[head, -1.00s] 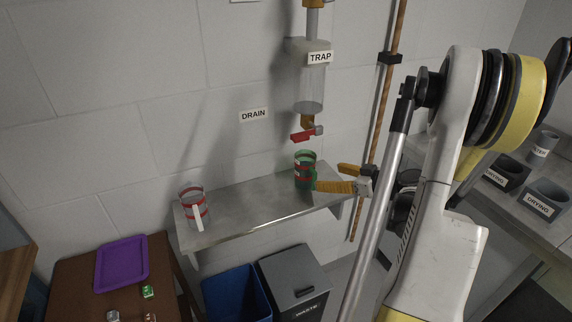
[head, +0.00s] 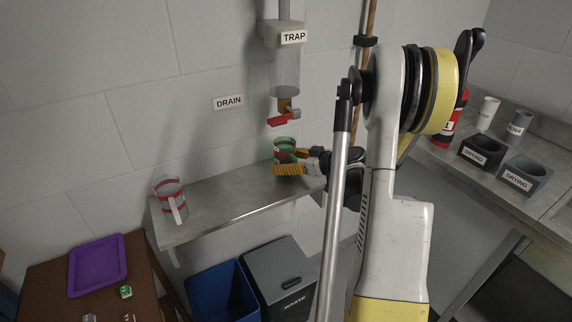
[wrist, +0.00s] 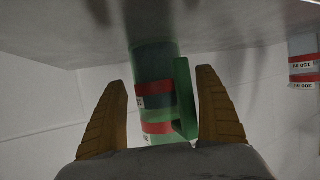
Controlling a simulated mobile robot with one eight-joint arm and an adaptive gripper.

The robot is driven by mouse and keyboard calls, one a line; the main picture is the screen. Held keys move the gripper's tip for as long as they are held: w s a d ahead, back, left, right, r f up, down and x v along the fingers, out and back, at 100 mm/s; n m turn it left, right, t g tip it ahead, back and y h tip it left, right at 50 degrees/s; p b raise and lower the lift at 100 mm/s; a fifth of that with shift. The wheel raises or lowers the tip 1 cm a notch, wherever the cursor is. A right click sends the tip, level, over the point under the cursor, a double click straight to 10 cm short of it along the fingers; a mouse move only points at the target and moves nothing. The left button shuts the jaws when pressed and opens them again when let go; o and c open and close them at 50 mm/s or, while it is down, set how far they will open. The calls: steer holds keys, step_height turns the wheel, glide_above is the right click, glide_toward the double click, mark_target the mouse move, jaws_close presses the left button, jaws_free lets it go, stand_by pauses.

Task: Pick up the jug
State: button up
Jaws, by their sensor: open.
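A green jug (head: 286,145) with red bands stands upright on the metal wall shelf (head: 225,203), below the trap outlet. My gripper (head: 286,160) is open at the jug, with its orange fingers around it. In the wrist view, which looks upside down, the green jug (wrist: 152,92) and its handle (wrist: 184,98) lie between the two spread fingers, with gaps on both sides. A second, clear jug (head: 168,196) with red bands and a white handle stands at the shelf's left end. It also shows at the right edge of the wrist view (wrist: 303,66).
The trap (head: 285,68) with its red valve lever (head: 281,120) hangs just above the green jug. A vertical pipe (head: 366,60) is behind my arm. A grey waste bin (head: 280,270) and blue bin (head: 222,290) stand below. The shelf's middle is clear.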

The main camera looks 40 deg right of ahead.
mark_target(293, 149)
steer(key=shift+r, duration=0.1)
steer(key=c, duration=1.5)
step_height(293, 149, up, 4)
steer(key=p, duration=0.2)
steer(key=shift+r+p, duration=0.2)
steer(key=shift+p, duration=0.1)
steer(key=s+d+r+p, duration=0.1)
steer(key=s+d+r, duration=0.1)
steer(key=d, duration=0.1)
steer(key=s+d+r+p, duration=0.1)
steer(key=s+d+r, duration=0.1)
steer(key=d, duration=0.1)
steer(key=s+d+r+p, duration=0.1)
steer(key=s+d+r, duration=0.1)
steer(key=d, duration=0.2)
steer(key=shift+r+p, duration=0.3)
steer(key=shift+p, duration=0.1)
steer(key=shift+s+d+f, duration=0.1)
steer(key=shift+s, duration=0.05)
